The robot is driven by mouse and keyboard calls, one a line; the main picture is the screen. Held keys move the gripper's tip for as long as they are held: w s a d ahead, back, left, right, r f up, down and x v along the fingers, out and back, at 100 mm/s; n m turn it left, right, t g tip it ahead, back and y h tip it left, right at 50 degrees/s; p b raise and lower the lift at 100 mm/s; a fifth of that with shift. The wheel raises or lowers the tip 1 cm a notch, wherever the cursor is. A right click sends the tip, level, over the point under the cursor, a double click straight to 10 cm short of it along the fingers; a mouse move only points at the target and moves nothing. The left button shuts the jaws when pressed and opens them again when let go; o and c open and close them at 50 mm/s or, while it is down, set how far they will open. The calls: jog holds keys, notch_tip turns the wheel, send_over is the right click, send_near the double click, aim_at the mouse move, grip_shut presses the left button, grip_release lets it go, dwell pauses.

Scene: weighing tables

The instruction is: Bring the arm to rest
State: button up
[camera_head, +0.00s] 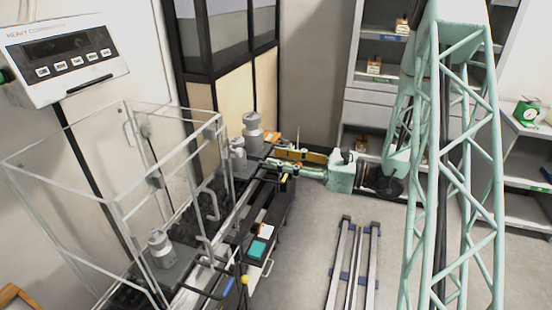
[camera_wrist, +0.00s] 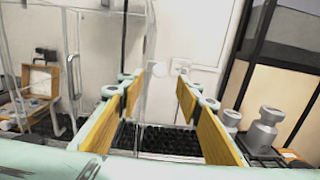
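My mint-green arm reaches leftward in the head view, and my gripper (camera_head: 281,164) is at its end beside the weighing table. In the wrist view my gripper (camera_wrist: 158,88) shows two yellow-padded fingers spread wide apart, with nothing held between them. Past the fingers are a dark ribbed surface and a pale wall. Silver weights (camera_head: 253,131) stand on the table just left of my gripper. They show in the wrist view (camera_wrist: 264,131) right of the right finger, apart from it.
A clear-walled balance enclosure (camera_head: 119,200) with a silver weight (camera_head: 160,247) inside stands at left, under a display panel (camera_head: 66,58). Floor rails (camera_head: 346,262) lie in front. Shelves (camera_head: 378,100) stand behind, and a green scale (camera_head: 526,111) is at right. An open wooden case (camera_wrist: 40,84) shows at left.

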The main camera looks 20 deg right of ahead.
jog(key=shift+a+r, duration=0.1)
dwell(0.6)
jog(key=s+a+r+n+g, duration=0.5)
jog(key=s+a, duration=0.3)
jog(key=a, duration=0.1)
jog(key=s+a+r+n+g, duration=0.4)
jog(key=s+a+r+n, duration=0.1)
jog(key=s+a, duration=0.25)
jog(key=s+a+r+n+g+h, duration=0.1)
jog(key=s+a+n+g+h, duration=0.3)
jog(key=s, duration=0.7)
jog(key=s+d+r+n+h+b, duration=0.1)
jog(key=s+d+n+h+b, duration=0.15)
jog(key=s+n+h, duration=0.65)
jog(key=s+d+r+n+t, duration=0.3)
jog(key=s+d+r+t, duration=0.2)
jog(key=d, duration=0.3)
jog(key=shift+s, duration=0.9)
